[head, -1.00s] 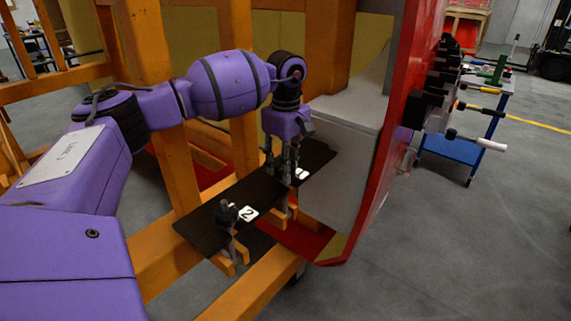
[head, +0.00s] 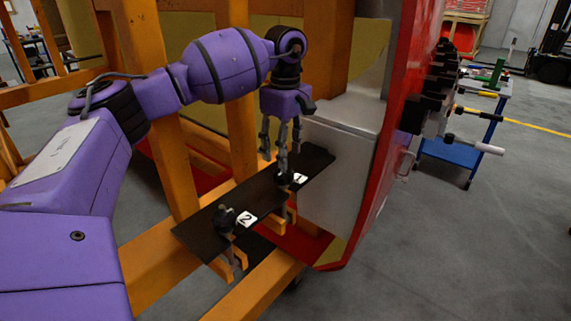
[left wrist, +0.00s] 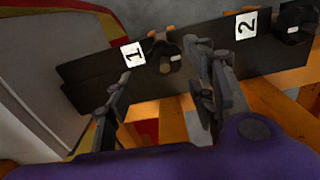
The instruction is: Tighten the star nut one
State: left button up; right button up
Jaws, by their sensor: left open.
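Star nut one (head: 286,179) is a small dark knob beside the white label "1" (head: 300,177) on the black plate (head: 192,232). In the left wrist view star nut one (left wrist: 164,57) shows near the label "1" (left wrist: 133,54). My left gripper (head: 275,160) is open and empty, fingers pointing down, just above the nut. In the left wrist view its fingers (left wrist: 155,64) lie on either side of the nut in the picture. I cannot tell whether they touch it. My right gripper is not in view.
A second dark star nut (head: 225,217) stands by the label "2" (head: 247,219). Orange frame beams (head: 240,125) surround the plate. The red nosecone shell (head: 395,150) rises close on the right. A blue cart (head: 446,152) stands beyond it, with open floor around.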

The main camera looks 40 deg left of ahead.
pick_arm(q)
notch_tip(320, 180, up, 6)
jog(key=shift+o, duration=0.2)
